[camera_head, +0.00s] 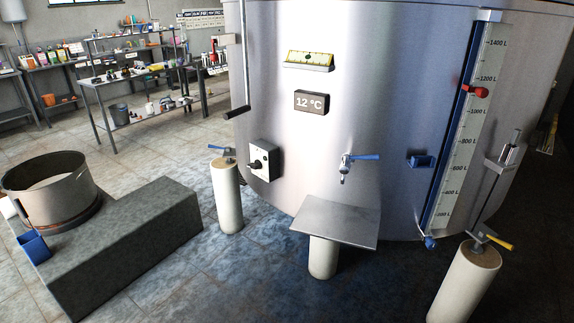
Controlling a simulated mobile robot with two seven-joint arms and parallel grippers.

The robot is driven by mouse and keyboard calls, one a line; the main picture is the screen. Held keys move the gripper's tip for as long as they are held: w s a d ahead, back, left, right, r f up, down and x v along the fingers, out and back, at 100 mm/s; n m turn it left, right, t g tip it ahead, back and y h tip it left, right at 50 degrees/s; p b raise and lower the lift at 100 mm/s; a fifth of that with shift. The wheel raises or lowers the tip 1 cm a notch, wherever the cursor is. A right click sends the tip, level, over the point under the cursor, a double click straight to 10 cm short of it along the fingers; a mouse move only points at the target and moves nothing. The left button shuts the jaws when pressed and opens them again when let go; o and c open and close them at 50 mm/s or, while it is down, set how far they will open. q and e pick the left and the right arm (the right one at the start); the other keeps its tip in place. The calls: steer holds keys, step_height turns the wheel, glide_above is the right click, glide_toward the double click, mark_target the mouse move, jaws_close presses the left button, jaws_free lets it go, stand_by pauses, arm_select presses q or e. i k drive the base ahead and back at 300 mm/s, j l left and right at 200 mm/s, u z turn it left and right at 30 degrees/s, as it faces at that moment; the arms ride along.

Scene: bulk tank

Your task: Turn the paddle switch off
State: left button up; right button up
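The likely paddle switch is a small box (265,160) on the lower left of the steel tank (400,60). It has a light front face and a dark side. A black lever or knob (255,165) sticks out from its front toward the left. The lever's exact setting is too small to read. Neither of my grippers shows in the head view, and nothing touches the box.
A tap with a blue handle (365,157) sits right of the box, above a metal shelf (335,220). A pale post (227,200) stands below left. A stone block (125,240) bears a round pot (48,190).

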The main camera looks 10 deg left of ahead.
mark_target(257, 165)
steer(key=i+j+z, duration=0.3)
steer(key=j, duration=0.25)
steer(key=j+z, duration=0.2)
steer(key=i+j+z, duration=0.1)
steer(key=j, duration=0.4)
steer(key=i+j+z, duration=0.1)
steer(key=j, duration=0.4)
steer(key=i+j, duration=0.15)
steer(key=j, duration=0.5)
steer(key=i+j+z, duration=0.1)
steer(key=j, duration=0.6)
steer(key=i+j, duration=0.15)
steer(key=j, duration=0.5)
steer(key=i+j+z, duration=0.1)
steer(key=j, duration=0.6)
